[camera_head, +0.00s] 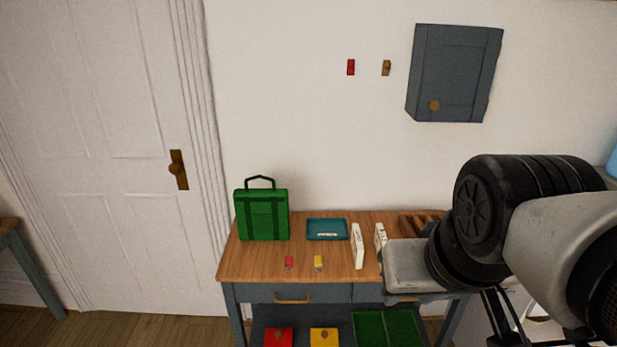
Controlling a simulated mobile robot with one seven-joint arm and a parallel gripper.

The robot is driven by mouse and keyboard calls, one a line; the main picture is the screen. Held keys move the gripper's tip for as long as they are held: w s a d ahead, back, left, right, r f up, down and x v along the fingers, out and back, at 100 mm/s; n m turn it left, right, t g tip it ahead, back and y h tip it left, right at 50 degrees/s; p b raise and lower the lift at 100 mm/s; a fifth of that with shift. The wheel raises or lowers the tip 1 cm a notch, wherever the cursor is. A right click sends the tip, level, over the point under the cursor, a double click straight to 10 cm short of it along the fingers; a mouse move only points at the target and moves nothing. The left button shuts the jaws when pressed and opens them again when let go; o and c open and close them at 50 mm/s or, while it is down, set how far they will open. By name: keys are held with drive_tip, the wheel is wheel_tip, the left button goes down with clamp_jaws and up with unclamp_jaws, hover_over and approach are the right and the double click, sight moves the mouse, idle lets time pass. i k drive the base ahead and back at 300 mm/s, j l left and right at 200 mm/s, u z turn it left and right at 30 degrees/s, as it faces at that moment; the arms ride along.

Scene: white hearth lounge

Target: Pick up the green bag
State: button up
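The green bag (262,214) stands upright at the back left of the wooden table top (262,264), close to the wall. Its dark green handle loop points up. Its front is in plain view and nothing covers it. My arm reaches in from the right side and is well apart from the bag. Thin dark parts at the lower right may belong to my gripper, but its fingertips cannot be made out clearly. Nothing shows between my arm and the bag as held.
A teal box (327,229), two white upright items (357,246) and small red (289,262) and yellow (318,262) pieces share the table. Red (279,338), yellow (324,337) and green (383,330) items sit below. A grey cabinet (455,75) hangs above; a white door (110,150) is left.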

sight(261, 215)
drive_tip(key=u, duration=0.35)
drive_tip(key=l+u, duration=0.15)
drive_tip(key=l, duration=0.15)
drive_tip(key=i+j, duration=0.55)
drive_tip(key=i, duration=0.3)
drive_tip(key=i+j, duration=0.1)
drive_tip(key=i, duration=0.35)
